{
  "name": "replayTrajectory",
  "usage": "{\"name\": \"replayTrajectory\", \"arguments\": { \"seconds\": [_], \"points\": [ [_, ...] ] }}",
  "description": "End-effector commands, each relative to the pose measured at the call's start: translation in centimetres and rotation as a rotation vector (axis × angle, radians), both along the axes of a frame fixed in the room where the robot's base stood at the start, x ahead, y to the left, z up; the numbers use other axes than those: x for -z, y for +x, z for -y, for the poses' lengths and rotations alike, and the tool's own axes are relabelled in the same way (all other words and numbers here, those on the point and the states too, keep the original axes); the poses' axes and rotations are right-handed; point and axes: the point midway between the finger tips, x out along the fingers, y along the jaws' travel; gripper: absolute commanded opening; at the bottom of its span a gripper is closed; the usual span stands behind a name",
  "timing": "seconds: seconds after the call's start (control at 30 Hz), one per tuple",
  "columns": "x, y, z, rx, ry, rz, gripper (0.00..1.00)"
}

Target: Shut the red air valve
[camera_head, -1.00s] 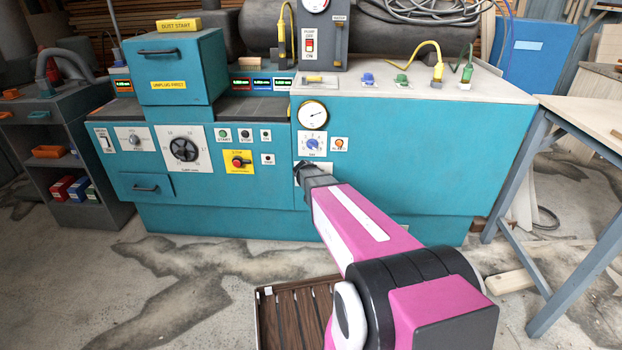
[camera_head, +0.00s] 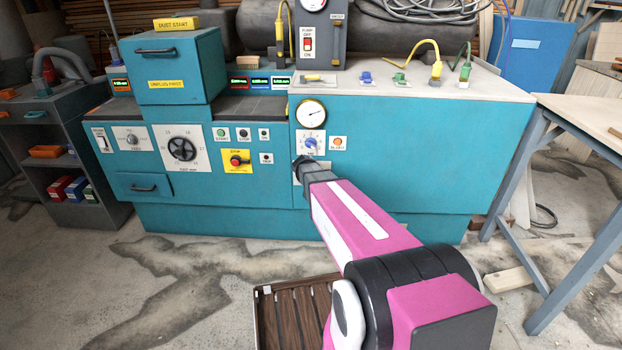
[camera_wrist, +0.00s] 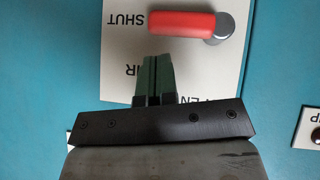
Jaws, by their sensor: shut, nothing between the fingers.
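The red air valve lever (camera_wrist: 180,24) lies level across the top of the wrist view. Its free end points left towards the word SHUT, and its grey pivot (camera_wrist: 224,27) is at its right end. It is mounted on a white plate (camera_wrist: 118,60), with a partly covered OPEN label lower down. My gripper (camera_wrist: 154,58) is shut and empty, its green fingertips just below the lever in the picture. I cannot tell whether they touch it. In the head view my gripper (camera_head: 300,164) is at the teal cabinet front and hides the lever.
The teal cabinet (camera_head: 420,150) carries a gauge (camera_head: 311,112), a blue dial (camera_head: 311,143) and an orange button (camera_head: 338,143) just above my gripper. A yellow-plated red switch (camera_head: 237,161) is to the left. A workbench (camera_head: 585,120) stands at the right.

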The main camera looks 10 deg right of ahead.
Motion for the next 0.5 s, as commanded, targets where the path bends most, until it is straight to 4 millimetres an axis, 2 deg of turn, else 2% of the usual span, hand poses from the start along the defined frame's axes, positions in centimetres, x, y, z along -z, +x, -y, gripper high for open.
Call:
{"name": "replayTrajectory", "arguments": {
  "seconds": [0.1,0.3,0.5],
  "points": [
    [-2.4,-0.3,0.1,-0.002,0.001,0.005,0.0],
    [-5.4,-3.7,-0.7,-0.002,0.002,0.005,0.0],
    [-7.8,-5.9,-1.4,-0.003,0.001,0.005,0.0]
  ]
}}
